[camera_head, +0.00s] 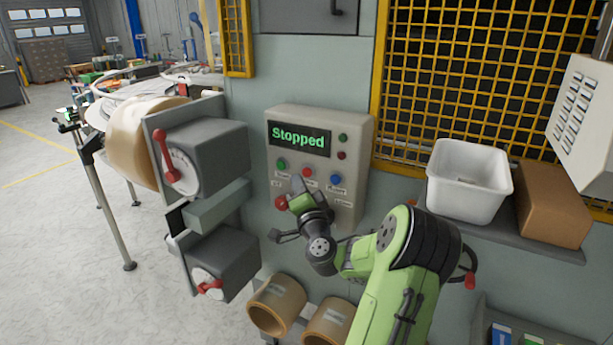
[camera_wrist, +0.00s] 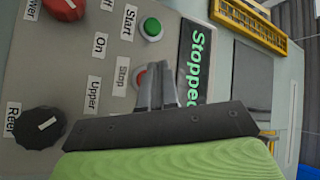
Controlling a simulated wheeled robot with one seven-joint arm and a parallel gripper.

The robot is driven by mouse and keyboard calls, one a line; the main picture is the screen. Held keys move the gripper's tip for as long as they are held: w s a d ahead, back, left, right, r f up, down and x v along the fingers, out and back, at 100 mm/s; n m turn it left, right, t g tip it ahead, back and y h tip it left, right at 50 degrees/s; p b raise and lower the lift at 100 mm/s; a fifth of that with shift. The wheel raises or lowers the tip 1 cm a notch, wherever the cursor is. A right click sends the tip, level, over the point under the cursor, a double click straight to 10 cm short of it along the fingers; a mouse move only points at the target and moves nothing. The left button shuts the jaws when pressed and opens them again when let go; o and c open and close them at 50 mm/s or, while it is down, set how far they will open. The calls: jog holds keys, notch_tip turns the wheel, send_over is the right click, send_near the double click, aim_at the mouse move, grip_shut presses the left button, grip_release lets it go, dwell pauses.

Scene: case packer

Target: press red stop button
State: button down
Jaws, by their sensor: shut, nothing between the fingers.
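The control panel (camera_head: 357,140) is a beige box on the machine wall with a display (camera_head: 299,138) reading "Stopped" in green. The red stop button (camera_head: 307,172) sits between a green and a blue button. In the wrist view the red stop button (camera_wrist: 139,79) is beside its "Stop" label, partly hidden by my fingers. My gripper (camera_head: 296,181) is shut and empty, its fingertips just in front of the panel. In the wrist view the fingertips of my gripper (camera_wrist: 159,68) overlap the button's edge towards the display. I cannot tell whether they touch it.
The green start button (camera_wrist: 152,28) is close by. A larger red knob (camera_head: 281,202) is low on the panel, and a black knob (camera_wrist: 38,127) shows too. Grey boxes with red handles (camera_head: 208,150) stand left. A white bin (camera_head: 468,180) sits on a shelf at right.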

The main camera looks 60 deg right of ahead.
jog(key=a, duration=0.2)
jog(key=a+b, duration=0.1)
jog(key=a, duration=0.1)
jog(key=shift+s+b, duration=0.2)
jog(key=shift+b, duration=0.1)
dwell(0.5)
jog(key=w+a+f+n+g+y, duration=0.1)
jog(key=w+a+f+n+y, duration=0.3)
jog(key=a, duration=0.6)
jog(key=w+a+r+n+g+y, duration=0.1)
jog(key=w+a+n+y, duration=0.1)
jog(key=a+n+y, duration=0.45)
jog(key=w+a+f+n+y, duration=0.25)
jog(key=a+n, duration=0.35)
jog(key=a, duration=0.7)
jog(key=s+a+n+g, duration=0.3)
jog(key=s+a+g, duration=0.1)
jog(key=s+a, duration=0.35)
jog(key=s+a+f+g, duration=0.1)
jog(key=s+g, duration=0.3)
jog(key=s, duration=1.3)
jog(key=shift+f, duration=0.45)
